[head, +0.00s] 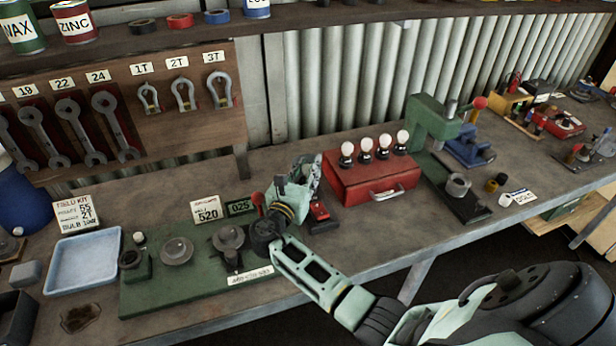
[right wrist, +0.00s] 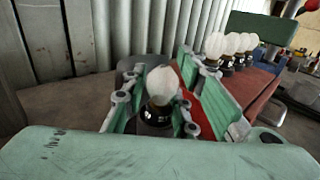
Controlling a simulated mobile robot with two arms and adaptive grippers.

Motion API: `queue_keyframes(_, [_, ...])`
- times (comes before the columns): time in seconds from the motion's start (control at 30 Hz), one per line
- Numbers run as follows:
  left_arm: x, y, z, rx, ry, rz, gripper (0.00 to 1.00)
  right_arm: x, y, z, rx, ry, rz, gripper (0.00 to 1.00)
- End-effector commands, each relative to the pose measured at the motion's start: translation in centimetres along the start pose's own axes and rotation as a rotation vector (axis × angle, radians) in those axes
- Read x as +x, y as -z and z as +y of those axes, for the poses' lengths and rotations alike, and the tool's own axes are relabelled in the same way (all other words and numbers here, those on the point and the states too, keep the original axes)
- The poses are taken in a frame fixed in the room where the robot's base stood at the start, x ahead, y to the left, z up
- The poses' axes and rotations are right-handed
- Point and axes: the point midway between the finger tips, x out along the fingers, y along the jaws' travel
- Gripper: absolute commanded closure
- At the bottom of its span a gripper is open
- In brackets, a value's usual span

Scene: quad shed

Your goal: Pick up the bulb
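My right gripper (head: 304,183) is low over the bench, just left of the red case (head: 350,190). In the right wrist view its two green fingers (right wrist: 160,92) stand apart on either side of a white bulb (right wrist: 162,82) with a dark base (right wrist: 154,114). I cannot tell whether either finger touches it. In the head view the gripper hides this bulb. Several other white bulbs (head: 366,146) stand upright in a row on the red case; they also show at right in the right wrist view (right wrist: 232,43). My left gripper is not in view.
A green board (head: 150,298) with round fittings lies left of the gripper, with a pale blue tray (head: 57,285) beyond it. A green press (head: 428,118) stands right of the case. Wrenches (head: 75,130) and shackles (head: 183,93) hang on the wooden panel. The bench front edge is clear.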

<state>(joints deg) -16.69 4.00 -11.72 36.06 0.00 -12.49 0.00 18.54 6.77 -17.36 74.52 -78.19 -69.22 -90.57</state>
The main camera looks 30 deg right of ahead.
Motion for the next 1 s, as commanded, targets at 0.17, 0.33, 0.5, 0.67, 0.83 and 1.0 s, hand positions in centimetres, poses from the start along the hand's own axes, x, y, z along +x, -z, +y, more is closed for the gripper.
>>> queue_keyframes(0.17, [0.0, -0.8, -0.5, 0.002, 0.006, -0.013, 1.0, 0.0, 0.0, 0.0, 0.0, 0.0, 0.001, 0.92])
queue_keyframes(0.33, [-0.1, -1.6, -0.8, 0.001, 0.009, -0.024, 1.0, 0.0, 0.0, 0.0, 0.0, 0.0, 0.0, 1.0])
queue_keyframes(0.5, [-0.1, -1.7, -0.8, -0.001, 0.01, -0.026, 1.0, -0.1, 0.0, 0.0, 0.0, 0.0, 0.0, 1.0])
queue_keyframes(0.67, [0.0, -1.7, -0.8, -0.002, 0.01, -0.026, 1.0, 0.0, -0.5, 0.0, 0.003, 0.0, -0.001, 1.0])
queue_keyframes(0.83, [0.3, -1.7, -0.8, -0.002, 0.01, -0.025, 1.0, 0.0, -2.4, 0.0, 0.006, 0.0, -0.002, 1.0])
queue_keyframes(1.0, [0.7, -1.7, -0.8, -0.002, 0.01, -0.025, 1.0, 0.7, -4.9, -1.5, 0.002, 0.004, -0.003, 1.0])
